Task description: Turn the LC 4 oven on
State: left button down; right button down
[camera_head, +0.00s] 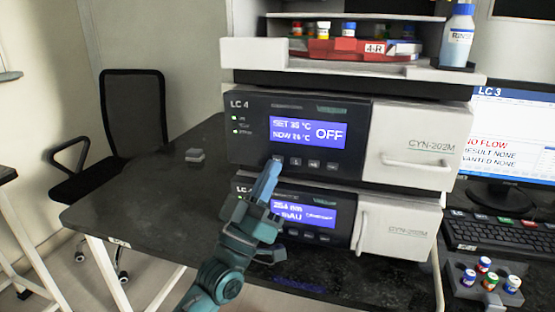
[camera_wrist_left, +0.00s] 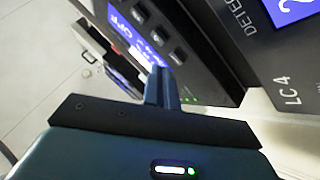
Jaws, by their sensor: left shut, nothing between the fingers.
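The LC 4 oven (camera_head: 362,180) is the upper unit of the stack. Its blue display (camera_head: 290,131) reads SET 35 °C, a NOW temperature and a large OFF. A row of small buttons (camera_head: 313,164) sits under the display. My left gripper (camera_head: 268,178) is shut and empty, its blue fingertips pointing up at the left end of that row. The leftmost button is partly hidden by the tips; I cannot tell whether they touch it. In the left wrist view the shut fingers (camera_wrist_left: 160,88) are close to the oven's front panel, beside its buttons (camera_wrist_left: 160,35). My right gripper is not in view.
Below the oven is the detector (camera_head: 392,233) with its own blue display, partly behind my left arm. Bottles and a red tray (camera_head: 340,48) stand on top. A monitor (camera_head: 515,135), keyboard (camera_head: 500,236) and vial rack (camera_head: 480,292) are at the right. The bench's left side is mostly clear.

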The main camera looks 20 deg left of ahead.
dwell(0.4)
pick_arm(q)
jog(key=shift+w, duration=0.1)
dwell(0.3)
jog(key=shift+w, duration=0.35)
jog(key=shift+w, duration=0.4)
dwell(0.6)
jog(key=shift+s, duration=0.1)
jog(key=shift+s+p, duration=0.35)
jog(key=shift+s, duration=0.4)
jog(key=shift+s, duration=0.1)
